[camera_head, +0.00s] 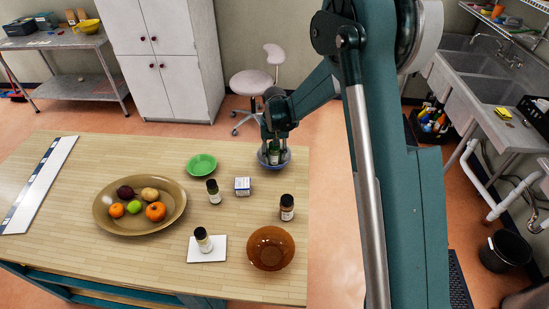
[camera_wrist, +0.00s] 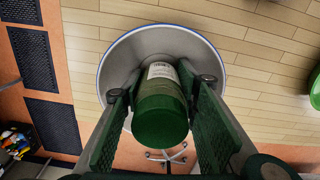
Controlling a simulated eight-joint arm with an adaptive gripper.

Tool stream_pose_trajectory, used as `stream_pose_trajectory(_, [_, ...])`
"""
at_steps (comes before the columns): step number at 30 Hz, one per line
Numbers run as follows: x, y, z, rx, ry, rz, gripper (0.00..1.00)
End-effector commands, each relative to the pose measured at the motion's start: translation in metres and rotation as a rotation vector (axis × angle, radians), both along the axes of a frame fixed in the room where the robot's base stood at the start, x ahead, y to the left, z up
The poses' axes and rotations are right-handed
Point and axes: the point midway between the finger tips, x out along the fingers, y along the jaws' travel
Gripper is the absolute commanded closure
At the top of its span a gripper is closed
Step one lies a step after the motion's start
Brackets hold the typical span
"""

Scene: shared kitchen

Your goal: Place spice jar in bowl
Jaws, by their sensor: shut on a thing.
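A spice jar with a green lid (camera_wrist: 162,115) and a pale label is between the two fingers of my gripper (camera_wrist: 160,95). My gripper is shut on it. A grey bowl with a blue rim (camera_wrist: 106,60) is beneath the jar in the wrist view, and the jar lies within its outline. In the head view my gripper (camera_head: 274,148) points down at the bowl (camera_head: 274,163) near the table's far right corner. The green jar (camera_head: 274,157) shows only in part there. I cannot tell whether the jar's base touches the bowl.
On the table (camera_head: 100,265) stand a green bowl (camera_head: 201,165), a brown glass bowl (camera_head: 270,248), a small box (camera_head: 242,186) and dark-capped jars (camera_head: 213,191), (camera_head: 287,207). Another jar (camera_head: 203,240) is on a white card (camera_head: 208,256). A fruit platter (camera_head: 172,212) is left.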

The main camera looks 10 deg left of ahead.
Motion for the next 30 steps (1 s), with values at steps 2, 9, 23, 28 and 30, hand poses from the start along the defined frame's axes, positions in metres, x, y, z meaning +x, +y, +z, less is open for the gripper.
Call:
stream_pose_trajectory(2, [-0.002,0.0,-0.007,-0.001,0.002,0.001,0.84])
stream_pose_trajectory(9, [-0.003,-0.001,-0.014,-0.002,0.003,0.001,0.84])
stream_pose_trajectory(23, [-0.003,-0.001,-0.02,-0.004,0.005,0.001,0.58])
stream_pose_trajectory(28, [-0.002,-0.001,-0.019,-0.003,0.004,0.001,0.58])
stream_pose_trajectory(30, [-0.002,0.0,-0.018,-0.003,0.004,0.001,0.58])
